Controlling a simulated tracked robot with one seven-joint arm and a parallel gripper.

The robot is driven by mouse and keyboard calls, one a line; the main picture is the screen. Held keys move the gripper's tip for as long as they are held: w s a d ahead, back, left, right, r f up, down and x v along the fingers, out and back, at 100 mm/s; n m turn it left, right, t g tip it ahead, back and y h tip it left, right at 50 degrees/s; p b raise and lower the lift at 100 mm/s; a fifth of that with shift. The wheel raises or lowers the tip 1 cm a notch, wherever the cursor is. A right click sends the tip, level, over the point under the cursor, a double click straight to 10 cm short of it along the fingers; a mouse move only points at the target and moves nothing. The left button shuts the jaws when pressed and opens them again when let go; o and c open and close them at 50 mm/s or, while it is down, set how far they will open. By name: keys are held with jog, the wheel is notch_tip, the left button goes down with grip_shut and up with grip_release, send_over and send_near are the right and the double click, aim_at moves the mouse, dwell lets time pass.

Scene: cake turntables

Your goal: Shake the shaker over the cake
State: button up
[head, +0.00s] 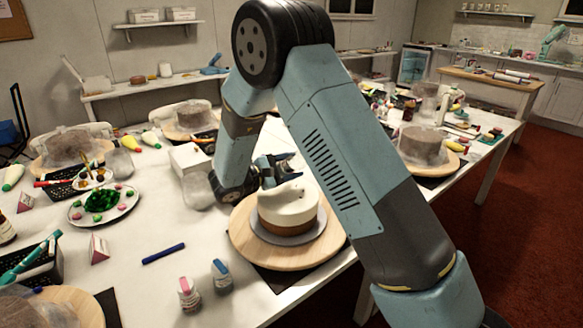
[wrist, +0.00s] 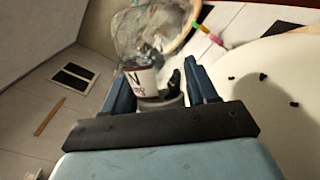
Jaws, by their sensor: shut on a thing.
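The cake (head: 288,214), with white icing over a brown lower layer, stands on a grey board on the wooden turntable (head: 250,248). My gripper (head: 280,168) is just above the back of the cake. In the wrist view my gripper (wrist: 162,88) is shut on the shaker (wrist: 146,84), which has a white label with dark letters. The shaker cannot be made out clearly in the head view. The white top of the cake (wrist: 275,80) fills the right of the wrist view, with a few small dark bits on it.
Two small bottles, one pink-topped (head: 189,295) and one blue-topped (head: 221,277), stand at the front. A blue pen (head: 163,254) lies to the left of the turntable. A plate of sweets (head: 126,205) and a wrapped cake (head: 72,146) are farther left.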

aim_at(285, 172)
jog(key=shift+s+d+r, duration=0.3)
jog(key=shift+d+r, duration=0.2)
jog(key=shift+w+a+f, duration=0.3)
jog(key=shift+a+f, duration=0.25)
jog(key=shift+a, duration=0.05)
jog(key=shift+s+a+f+m+y, duration=0.3)
jog(key=shift+s+a+m+y, duration=0.4)
jog(key=shift+m, duration=0.3)
jog(key=shift+s, duration=0.1)
jog(key=shift+s+a, duration=0.1)
jog(key=shift+s, duration=0.65)
jog(key=shift+r+n+h, duration=0.15)
jog(key=shift+n+h, duration=0.15)
jog(key=shift+n, duration=0.1)
